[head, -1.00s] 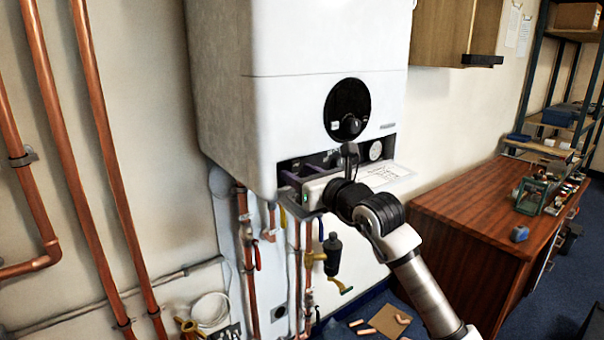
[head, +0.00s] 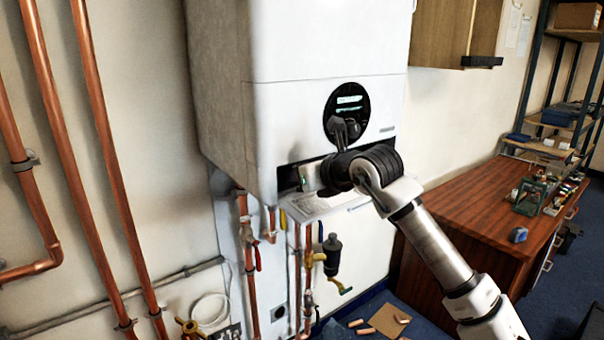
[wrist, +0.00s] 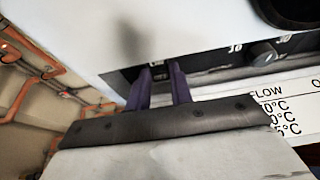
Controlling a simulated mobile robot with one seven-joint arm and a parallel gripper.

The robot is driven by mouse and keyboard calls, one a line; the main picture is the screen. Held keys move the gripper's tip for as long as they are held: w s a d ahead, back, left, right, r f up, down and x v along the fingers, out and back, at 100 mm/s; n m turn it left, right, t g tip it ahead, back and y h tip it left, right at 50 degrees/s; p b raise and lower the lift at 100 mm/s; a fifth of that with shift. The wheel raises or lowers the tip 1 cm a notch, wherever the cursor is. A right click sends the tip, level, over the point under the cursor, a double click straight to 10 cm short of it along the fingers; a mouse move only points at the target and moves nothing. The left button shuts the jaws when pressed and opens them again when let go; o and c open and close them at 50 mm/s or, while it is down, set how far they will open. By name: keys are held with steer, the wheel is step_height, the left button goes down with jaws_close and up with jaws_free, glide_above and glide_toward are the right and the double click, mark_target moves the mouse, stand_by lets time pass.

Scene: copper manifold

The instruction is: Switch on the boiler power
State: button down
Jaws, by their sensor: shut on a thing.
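The white boiler (head: 320,40) hangs on the wall, and its round black display (head: 347,108) is lit with cyan text. Below it is a dark recessed control panel (head: 290,178). In the wrist view the purple fingers of my gripper (wrist: 159,75) reach up to this panel (wrist: 205,62), a little apart at their tips. They are shut on a small power switch, mostly hidden between them. A round grey knob (wrist: 264,52) sits to their right. In the head view my wrist hides the fingertips.
A lowered flap with a printed label (head: 322,207) juts out under the panel, close to my gripper. Copper pipes (head: 97,130) and valves run left of and below the boiler. A wooden bench (head: 455,225) stands at right. A cupboard (head: 440,35) hangs above it.

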steer(key=shift+r, duration=0.1)
stand_by(0.3)
steer(key=c, duration=1.2)
jaws_free()
steer(key=shift+c, duration=0.2)
steer(key=shift+s, duration=0.1)
steer(key=shift+s+d+r+b, duration=0.1)
steer(key=shift+s+d+b, duration=0.2)
steer(key=b+v, duration=0.4)
steer(key=v, duration=0.8)
steer(key=shift+s+r, duration=0.25)
steer(key=shift+r, duration=0.25)
steer(key=shift+d, duration=0.1)
